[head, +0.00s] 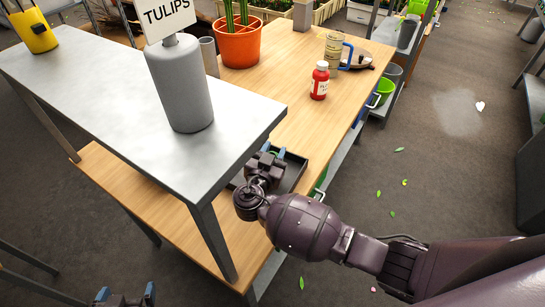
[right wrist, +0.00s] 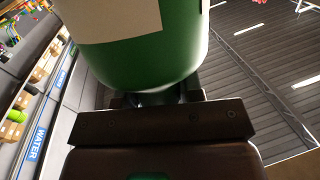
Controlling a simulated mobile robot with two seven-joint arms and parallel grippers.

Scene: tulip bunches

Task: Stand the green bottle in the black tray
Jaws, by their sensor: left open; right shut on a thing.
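The green bottle (right wrist: 150,62) with a pale label fills the upper middle of the right wrist view. My right gripper (right wrist: 155,98) is shut on it. In the head view, my right gripper (head: 272,150) is over the black tray (head: 294,171), close beside the grey steel table. I cannot make out the bottle there, so its height above the tray and its tilt are unclear. The tray lies on the wooden table and is partly covered by my right arm. My left gripper (head: 126,296) is open and empty at the bottom left, away from the tables.
The steel table (head: 110,75) bears a grey bottle-shaped holder (head: 180,85) with a TULIPS sign (head: 167,14). On the wooden table (head: 290,125) stand a red bottle (head: 319,82), an orange pot (head: 239,46) and a tin (head: 333,50). The wood between the red bottle and tray is clear.

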